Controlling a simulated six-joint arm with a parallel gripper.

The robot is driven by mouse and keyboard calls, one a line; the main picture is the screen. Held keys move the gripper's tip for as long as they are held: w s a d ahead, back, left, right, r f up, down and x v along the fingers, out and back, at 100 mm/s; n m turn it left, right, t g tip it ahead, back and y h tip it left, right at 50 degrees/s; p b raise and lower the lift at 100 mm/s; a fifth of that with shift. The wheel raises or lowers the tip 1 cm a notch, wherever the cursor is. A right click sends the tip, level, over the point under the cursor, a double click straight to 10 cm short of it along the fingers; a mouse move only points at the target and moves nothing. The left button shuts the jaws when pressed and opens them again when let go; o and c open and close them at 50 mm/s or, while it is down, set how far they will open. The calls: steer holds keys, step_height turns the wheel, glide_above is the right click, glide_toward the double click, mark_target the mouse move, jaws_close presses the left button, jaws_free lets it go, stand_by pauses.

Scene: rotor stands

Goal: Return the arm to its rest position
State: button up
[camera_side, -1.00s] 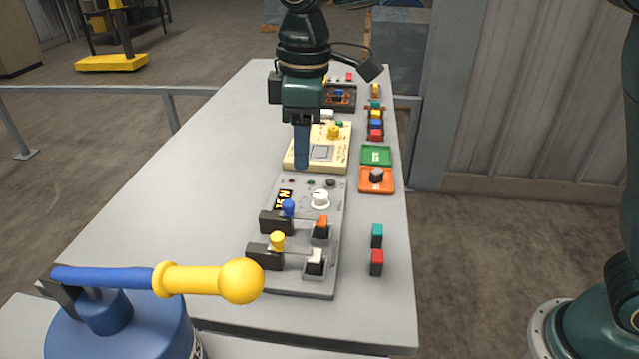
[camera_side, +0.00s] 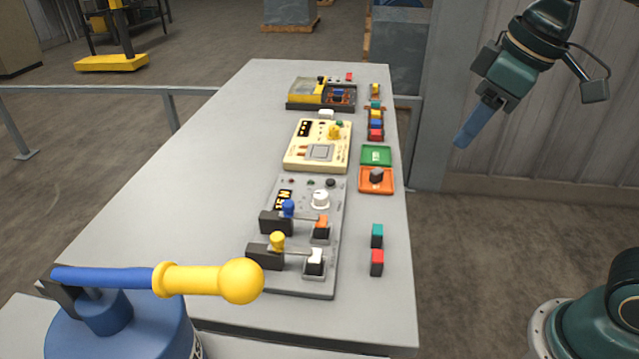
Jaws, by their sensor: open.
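My gripper (camera_side: 466,138) is at the upper right, in the air to the right of the table (camera_side: 180,200) and clear of everything on it. Its blue fingers point down and to the left. From this side the fingers overlap, with a gap between them not visible, and nothing shows held in them. My arm reaches up out of the top right of the picture, in front of the grey wall panels.
On the table stand a grey lever panel (camera_side: 308,273), a cream panel (camera_side: 300,158) and a yellow-lidded box (camera_side: 306,92). Green (camera_side: 376,156) and orange (camera_side: 376,186) trays and small blocks line the right edge. A blue drum with a yellow-knobbed lever (camera_side: 205,280) fills the lower left.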

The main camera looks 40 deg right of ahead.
steer(key=s+d+f+m+t, duration=0.1)
steer(key=s+d+f+m, duration=0.2)
steer(key=s, duration=0.6)
steer(key=shift+s+d+f+m+t+h, duration=0.2)
steer(key=shift+d+f+m+t+h, duration=0.1)
steer(key=shift+d+f, duration=0.5)
steer(key=shift+a, duration=0.1)
stand_by(0.5)
